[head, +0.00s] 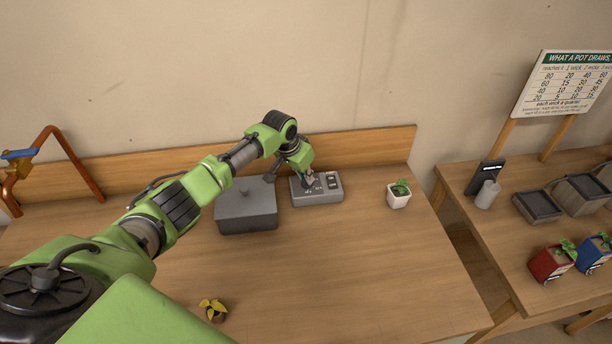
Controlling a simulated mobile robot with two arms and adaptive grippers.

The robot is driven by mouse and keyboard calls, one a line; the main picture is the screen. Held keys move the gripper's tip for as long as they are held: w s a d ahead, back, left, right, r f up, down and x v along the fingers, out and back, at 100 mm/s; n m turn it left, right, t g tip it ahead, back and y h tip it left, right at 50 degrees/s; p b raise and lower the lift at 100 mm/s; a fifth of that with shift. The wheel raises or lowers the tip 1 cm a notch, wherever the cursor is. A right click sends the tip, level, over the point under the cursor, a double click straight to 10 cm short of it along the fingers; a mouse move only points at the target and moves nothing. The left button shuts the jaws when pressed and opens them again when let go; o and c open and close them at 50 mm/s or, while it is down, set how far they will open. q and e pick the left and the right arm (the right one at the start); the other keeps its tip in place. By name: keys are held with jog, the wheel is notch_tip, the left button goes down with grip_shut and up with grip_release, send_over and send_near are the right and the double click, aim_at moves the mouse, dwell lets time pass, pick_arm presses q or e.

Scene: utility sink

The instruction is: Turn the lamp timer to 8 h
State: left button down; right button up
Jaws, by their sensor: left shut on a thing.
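The lamp timer looks to be the grey box (327,194) with markings and a dark switch panel on its top, lying at the back of the wooden table. My left gripper (310,178) reaches down onto the left part of its top. It is shut on what looks like the timer's knob, which the fingers hide. The pointer and the hour it stands at are too small and too covered to read. My right gripper is not in the head view.
A dark grey lidded box (247,208) stands just left of the timer. A white potted seedling (398,195) stands to the right, and a small yellow-leaved plant (214,310) at the front. A second table (530,240) holds trays, pots and a chart (565,83). The table's front right is clear.

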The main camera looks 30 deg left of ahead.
pick_arm(q)
jog(key=shift+m+h+b, duration=0.4)
jog(key=shift+m+b, duration=0.1)
jog(key=shift+m, duration=0.6)
jog(key=c, duration=2.1)
grip_release()
jog(key=v, duration=1.2)
jog(key=shift+w+a, duration=0.15)
